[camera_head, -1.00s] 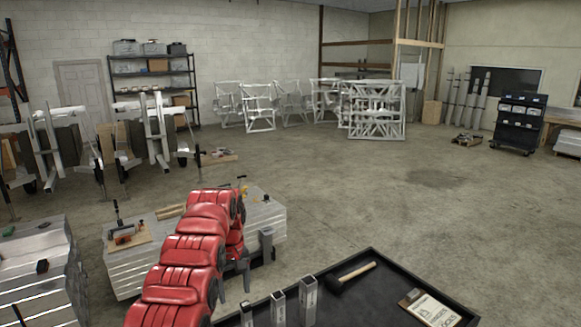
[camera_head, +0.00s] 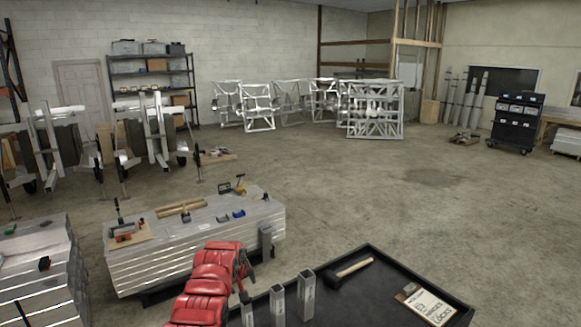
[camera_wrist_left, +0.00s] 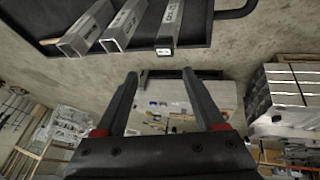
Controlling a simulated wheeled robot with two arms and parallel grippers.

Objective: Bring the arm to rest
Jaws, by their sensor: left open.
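My red left arm comes in from the bottom of the head view, with its dark left gripper (camera_head: 247,277) at its far end, beside the left edge of the black tray (camera_head: 420,273). In the left wrist view the two fingers of the left gripper (camera_wrist_left: 160,78) stand wide apart with nothing between them. Three square aluminium tubes stand on the tray to the right of the gripper; the largest tube (camera_head: 306,297) is clear of it. My right gripper is not in view.
A stack of aluminium sheets (camera_head: 150,270) with tools on top stands left of the arm. Another stack (camera_head: 40,275) is at far left.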

